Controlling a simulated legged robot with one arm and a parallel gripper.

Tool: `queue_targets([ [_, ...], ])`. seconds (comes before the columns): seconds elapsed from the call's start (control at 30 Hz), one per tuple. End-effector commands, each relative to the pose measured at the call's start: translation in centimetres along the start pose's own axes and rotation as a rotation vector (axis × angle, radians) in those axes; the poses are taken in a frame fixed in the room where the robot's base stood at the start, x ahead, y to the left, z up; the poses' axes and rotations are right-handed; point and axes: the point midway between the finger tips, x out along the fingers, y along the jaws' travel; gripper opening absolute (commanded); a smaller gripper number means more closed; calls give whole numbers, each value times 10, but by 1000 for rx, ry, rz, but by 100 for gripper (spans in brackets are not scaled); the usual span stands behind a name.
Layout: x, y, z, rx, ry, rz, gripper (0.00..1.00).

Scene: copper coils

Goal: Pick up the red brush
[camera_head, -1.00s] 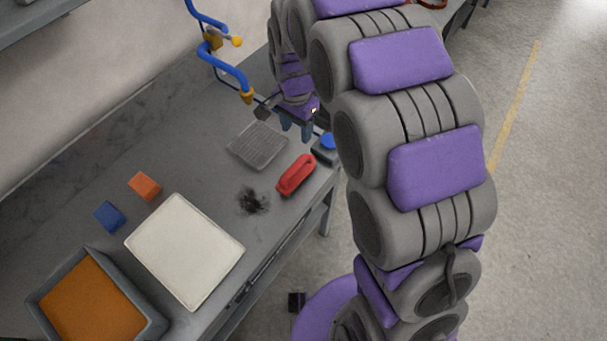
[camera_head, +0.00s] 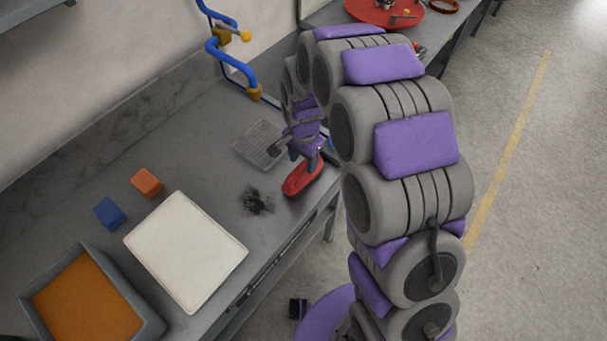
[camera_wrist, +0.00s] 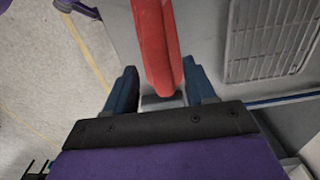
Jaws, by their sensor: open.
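The red brush (camera_head: 302,178) lies on the grey workbench (camera_head: 207,155) near its front edge, at the right end of the bench in the head view. My gripper (camera_head: 305,160) is over the far end of the brush and hides part of it. In the wrist view the red brush (camera_wrist: 158,45) runs down from the top edge, and its near end lies between the two blue-grey fingers of my gripper (camera_wrist: 163,85). The fingers are apart, with a gap on the left side. Whether either finger touches the brush I cannot tell.
A wire rack (camera_head: 260,145) lies beside the brush, also in the wrist view (camera_wrist: 270,40). A dark smudge (camera_head: 256,202), a white tray (camera_head: 186,250), an orange block (camera_head: 147,182), a blue block (camera_head: 109,213) and a bin (camera_head: 150,318) lie left. A blue pipe (camera_head: 232,65) stands behind.

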Motion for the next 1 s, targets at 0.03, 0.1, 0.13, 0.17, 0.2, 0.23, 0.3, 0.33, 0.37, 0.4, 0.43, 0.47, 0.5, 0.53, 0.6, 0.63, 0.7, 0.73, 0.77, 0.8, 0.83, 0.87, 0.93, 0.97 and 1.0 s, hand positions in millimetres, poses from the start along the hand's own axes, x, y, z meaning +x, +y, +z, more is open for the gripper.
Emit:
queue_targets([
  [0.03,11,0,1,0,-2,1,55],
  [0.1,22,1,1,-1,-1,2,55],
  [0.13,26,1,1,-1,-1,2,55],
  [0.17,29,1,1,-1,-1,2,55],
  [0.2,33,1,1,0,-2,3,55],
  [0.23,35,2,1,0,-2,2,55],
  [0.3,36,2,0,0,-2,1,55],
  [0.33,36,2,0,0,-2,0,55],
  [0.37,35,3,0,0,-2,0,55],
  [0.4,35,3,0,0,-2,-1,55],
  [0.43,34,3,0,0,-2,-1,55],
  [0.47,34,3,-1,0,-2,-1,55],
  [0.5,34,3,-1,0,-2,-1,51],
  [0.53,34,2,0,0,-2,-1,48],
  [0.6,35,2,0,0,-1,0,41],
  [0.63,35,2,0,0,-1,0,39],
  [0.7,35,1,0,0,0,0,32],
  [0.73,35,1,0,0,0,0,29],
  [0.77,35,1,0,0,0,0,26],
  [0.8,35,1,0,0,0,0,22],
  [0.83,35,1,0,0,0,0,19],
  [0.87,35,1,0,0,0,0,17],
  [0.93,35,1,0,0,0,1,10],
  [0.97,35,1,0,0,0,1,7],
  [1.0,35,1,0,0,0,0,3],
])
